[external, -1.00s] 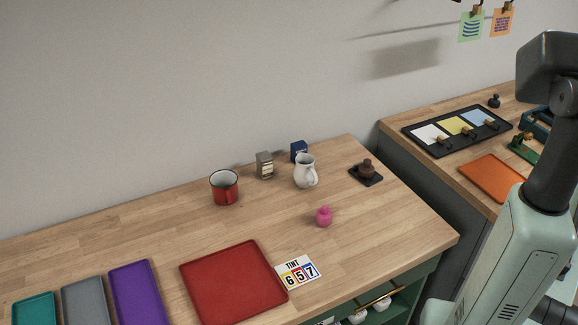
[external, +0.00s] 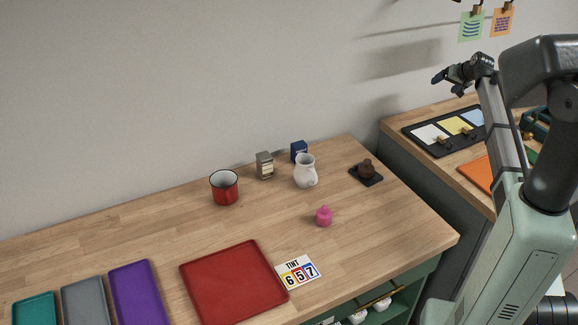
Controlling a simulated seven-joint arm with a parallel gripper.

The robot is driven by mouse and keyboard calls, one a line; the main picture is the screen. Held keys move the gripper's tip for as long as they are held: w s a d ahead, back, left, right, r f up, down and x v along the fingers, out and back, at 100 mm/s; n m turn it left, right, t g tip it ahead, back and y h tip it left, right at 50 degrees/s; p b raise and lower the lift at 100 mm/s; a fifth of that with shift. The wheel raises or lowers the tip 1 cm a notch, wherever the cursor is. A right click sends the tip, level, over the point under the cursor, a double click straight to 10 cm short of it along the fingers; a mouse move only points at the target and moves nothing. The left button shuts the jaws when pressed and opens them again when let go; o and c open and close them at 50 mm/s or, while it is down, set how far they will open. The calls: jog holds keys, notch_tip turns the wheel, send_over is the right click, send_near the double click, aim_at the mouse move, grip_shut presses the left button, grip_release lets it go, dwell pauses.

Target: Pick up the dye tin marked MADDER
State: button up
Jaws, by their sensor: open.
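Two small tins stand upright at the back of the wooden bench in the external view. One is a grey-brown tin (external: 265,166) with a pale label; the other is a blue tin (external: 299,151), partly hidden behind the white jug. The lettering on both is too small to read, so I cannot tell which is marked MADDER. My gripper (external: 446,84) is open and empty, high up at the right, well apart from both tins.
A white jug (external: 306,172) stands close in front of the blue tin. A red mug (external: 224,187) is left of the tins.

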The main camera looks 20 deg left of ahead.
jog(key=s+a+f+n+g+h, duration=0.1)
jog(key=s+a+f+n+g, duration=0.25)
jog(key=a, duration=0.65)
jog(key=s+a+f+n+h, duration=0.1)
jog(key=s+a+f+n, duration=0.2)
jog(key=s+a+n, duration=0.45)
jog(key=n+g+h, duration=0.2)
jog(key=n+h, duration=0.2)
jog(key=n, duration=0.6)
send_near(264, 155)
jog(key=w+d+f, duration=0.1)
jog(key=w+d, duration=0.2)
jog(key=w, duration=0.1)
jog(key=w+d+f, duration=0.2)
jog(key=w+d, duration=0.2)
jog(key=w+d+f, duration=0.2)
jog(key=w+d, duration=0.1)
jog(key=w, duration=0.1)
jog(key=shift+d+f, duration=0.25)
jog(key=shift+d, duration=0.1)
jog(key=s+a+r+n+g, duration=0.1)
jog(key=s+a+r+n, duration=0.4)
jog(key=s+a, duration=0.6)
jog(key=shift+m, duration=0.5)
jog(key=f, duration=0.7)
jog(key=shift+d+f, duration=0.2)
jog(key=shift+f, duration=0.15)
jog(key=shift+s+d+f, duration=0.1)
jog(key=shift+d+f, duration=0.05)
jog(key=shift+f, duration=2.4)
